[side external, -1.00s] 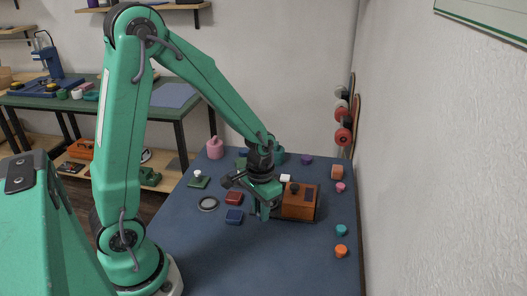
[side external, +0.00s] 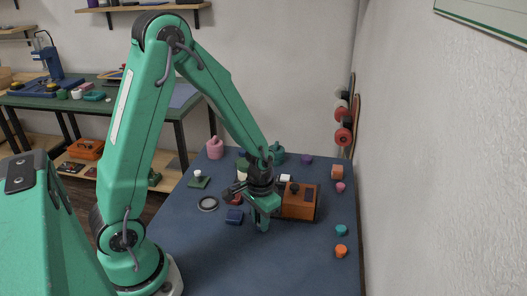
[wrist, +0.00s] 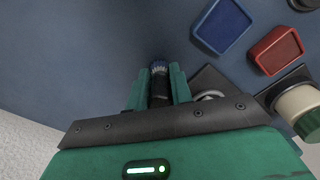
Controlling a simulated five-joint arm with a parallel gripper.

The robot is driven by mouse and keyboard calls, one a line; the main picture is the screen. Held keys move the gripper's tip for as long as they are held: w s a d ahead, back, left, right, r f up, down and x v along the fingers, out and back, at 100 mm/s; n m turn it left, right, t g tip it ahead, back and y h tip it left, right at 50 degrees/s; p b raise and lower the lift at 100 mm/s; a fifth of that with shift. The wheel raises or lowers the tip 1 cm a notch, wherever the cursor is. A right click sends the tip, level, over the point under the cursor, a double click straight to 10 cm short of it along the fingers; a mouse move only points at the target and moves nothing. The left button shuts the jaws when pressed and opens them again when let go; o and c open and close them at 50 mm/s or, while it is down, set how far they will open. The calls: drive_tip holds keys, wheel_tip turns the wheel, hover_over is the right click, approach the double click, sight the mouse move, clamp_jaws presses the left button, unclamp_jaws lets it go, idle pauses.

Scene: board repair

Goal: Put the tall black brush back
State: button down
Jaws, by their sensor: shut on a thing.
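My gripper (wrist: 158,88) is shut on the black brush (wrist: 159,90), which stands between the two green fingers with its blue-grey tip showing past them in the wrist view. In the side view my gripper (side external: 262,224) hangs low over the blue mat, at the left of the orange-brown box (side external: 299,201). The brush cannot be made out there. I cannot tell whether its lower end touches the mat.
A blue tray (wrist: 222,25) and a red tray (wrist: 277,48) lie beside my gripper, with a cream-and-green jar (wrist: 299,107) further right. A round ring (side external: 208,204) lies on the left. Small coloured pieces, such as the orange one (side external: 341,251), line the right edge. The mat's front is clear.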

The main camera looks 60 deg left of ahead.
drive_tip(key=shift+f, duration=0.15)
drive_tip(key=c, duration=1.2)
unclamp_jaws()
drive_tip(key=shift+c, duration=0.2)
drive_tip(key=shift+r, duration=0.25)
drive_tip(key=shift+r, duration=5.95)
drive_tip(key=shift+r, duration=0.1)
